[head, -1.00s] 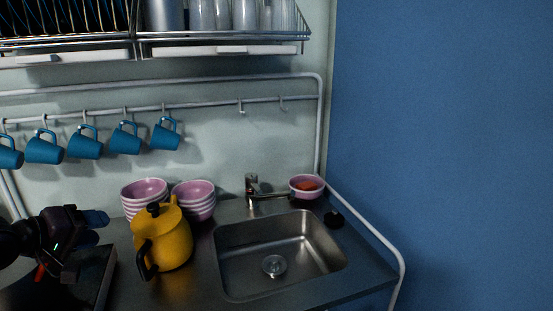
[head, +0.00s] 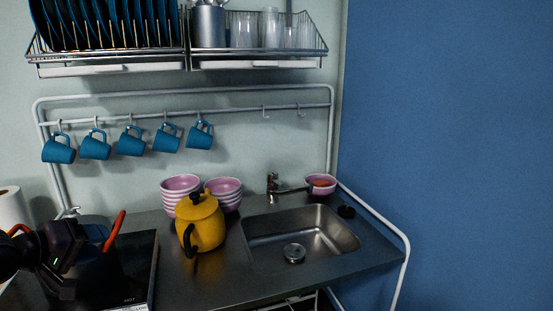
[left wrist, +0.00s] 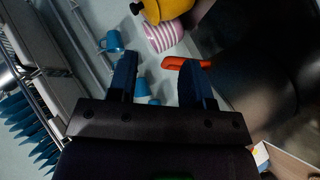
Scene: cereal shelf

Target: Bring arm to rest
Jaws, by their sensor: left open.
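My left gripper (head: 98,236) is at the lower left of the head view, over the black stove area. Its two fingers are apart with nothing between them, as the left wrist view shows (left wrist: 160,78). An orange-red handle (head: 115,230) stands just beside the fingers; it also shows close to the right finger in the left wrist view (left wrist: 180,63). The dark vessel it seems to belong to is mostly hidden behind my gripper; I cannot tell whether they touch. My right gripper is in neither view.
A yellow kettle (head: 202,226) and striped pink bowls (head: 181,190) stand right of the stove (head: 138,268). Further right is a sink (head: 300,238). Blue mugs (head: 130,141) hang on a rail below a dish rack (head: 255,58). A paper roll (head: 12,208) is at the left edge.

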